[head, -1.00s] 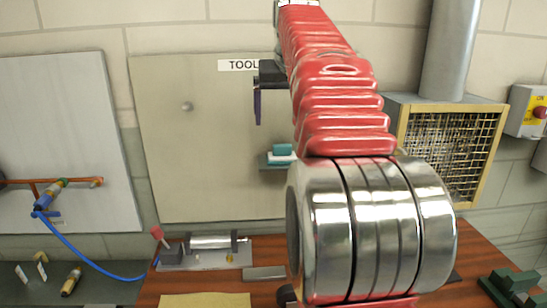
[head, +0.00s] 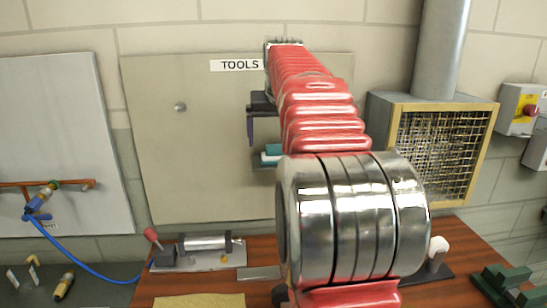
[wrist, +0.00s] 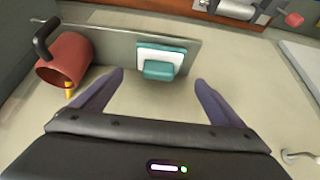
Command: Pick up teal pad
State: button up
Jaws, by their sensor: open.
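The teal pad (wrist: 160,68) sits against a white block or plate on a grey shelf in the wrist view. In the head view the teal pad (head: 274,149) shows low on the tool board, just left of my arm, which covers part of the shelf. My gripper (wrist: 159,77) is open and empty, with its two purple fingers spread left and right of the pad in the picture. Contact with the pad does not show. In the head view my gripper (head: 251,122) is above and left of the pad, with one finger clearly visible.
A red-brown mug (wrist: 68,58) with a dark handle is on the left in the wrist view, close to a finger. A wooden bench (head: 205,283) with a metal clamp device (head: 205,245) lies below. A mesh-fronted box (head: 436,155) is on the right wall.

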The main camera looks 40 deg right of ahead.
aim_at(275, 145)
jog(key=shift+f, duration=0.1)
jog(key=shift+x, duration=2.65)
jog(key=shift+s, duration=0.2)
jog(key=c, duration=1.2)
jog(key=shift+o, duration=0.2)
jog(key=shift+s+a+r, duration=0.1)
jog(key=shift+s+r, duration=0.1)
jog(key=shift+r, duration=3.35)
jog(key=s+a, duration=1.1)
jog(key=s, duration=0.5)
